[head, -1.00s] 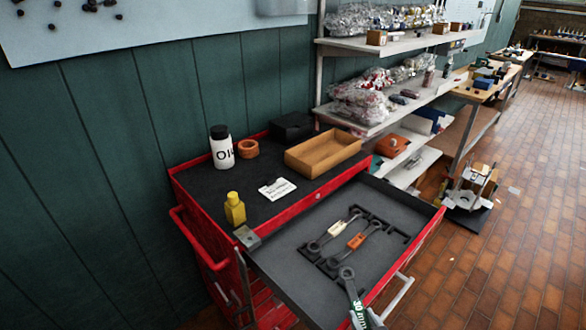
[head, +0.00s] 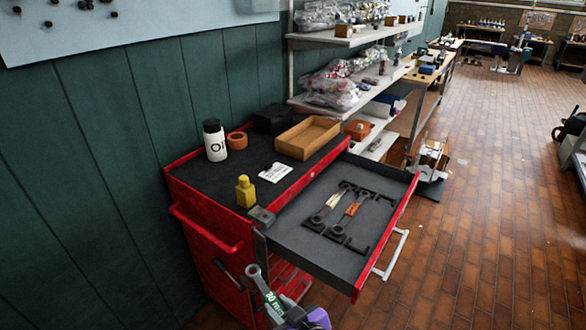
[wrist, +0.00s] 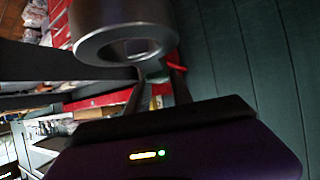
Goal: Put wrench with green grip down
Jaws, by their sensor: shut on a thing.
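The wrench with the green grip (head: 270,299) is held in my gripper (head: 287,316) at the bottom of the head view. Its grey ring end points up and left, and the green grip carries a partly readable "30" mark. It appears in front of the red cabinet, outside the open drawer (head: 310,268) and left of its near corner. In the wrist view the large metal ring end (wrist: 125,40) fills the top, beyond my gripper (wrist: 150,110). The jaws' grip itself is mostly hidden. The drawer holds a wrench with a cream grip (head: 332,202) and one with an orange grip (head: 351,210).
Black holders (head: 322,234) lie in the drawer, the nearest one empty. The red cabinet top (head: 220,188) holds an oil bottle (head: 215,141), a yellow bottle (head: 245,192), a card (head: 275,172) and a wooden tray (head: 307,138). The drawer's front handle (head: 392,256) juts out.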

